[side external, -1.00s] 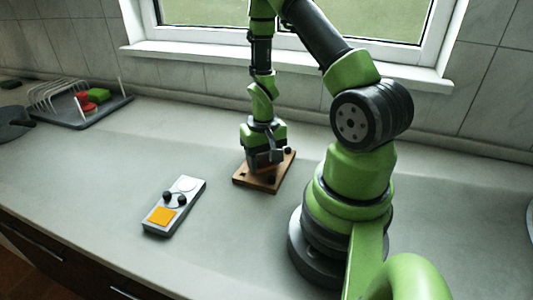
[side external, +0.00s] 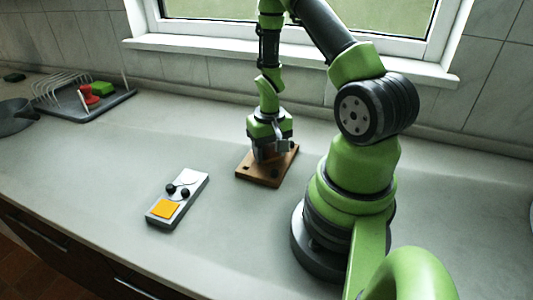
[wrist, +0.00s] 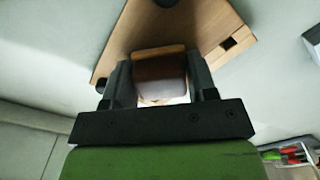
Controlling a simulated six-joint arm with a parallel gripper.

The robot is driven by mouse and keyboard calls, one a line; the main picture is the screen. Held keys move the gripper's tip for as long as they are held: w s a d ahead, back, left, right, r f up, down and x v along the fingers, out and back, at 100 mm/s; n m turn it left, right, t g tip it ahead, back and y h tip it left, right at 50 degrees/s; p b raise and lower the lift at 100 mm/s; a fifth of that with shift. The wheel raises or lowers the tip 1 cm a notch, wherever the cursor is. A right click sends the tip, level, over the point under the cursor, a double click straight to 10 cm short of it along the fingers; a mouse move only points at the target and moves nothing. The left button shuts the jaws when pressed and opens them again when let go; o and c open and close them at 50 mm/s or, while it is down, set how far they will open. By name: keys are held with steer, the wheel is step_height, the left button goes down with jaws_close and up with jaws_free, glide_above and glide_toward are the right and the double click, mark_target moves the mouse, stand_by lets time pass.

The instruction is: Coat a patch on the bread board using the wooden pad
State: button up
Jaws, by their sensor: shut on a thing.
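The bread board (side external: 258,177) is a brown wooden slab lying flat on the counter below my gripper. It shows in the wrist view (wrist: 206,22), with a dark square mark near one edge. My gripper (side external: 268,156) points down over the board's far part. In the wrist view, my gripper (wrist: 158,78) has its fingers on both sides of the wooden pad (wrist: 158,68) and is shut on it. The pad has a light brown edge and a paler face. The pad's underside is hidden, so I cannot tell whether it touches the board. No coated patch is clear on the visible board.
A pale slab (side external: 194,183) with an orange square (side external: 165,209) and two dark round things lies to the left of the board. A grey drying rack (side external: 95,107) with red and green items stands at far left, beside a dark pan (side external: 14,118). The counter between is clear.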

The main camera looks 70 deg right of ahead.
steer(key=shift+d+f, duration=0.1)
steer(key=shift+d, duration=1.9)
steer(key=shift+r, duration=3)
steer(key=shift+r, duration=0.15)
step_height(320, 180, up, 3)
steer(key=shift+f, duration=0.1)
steer(key=shift+a, duration=0.15)
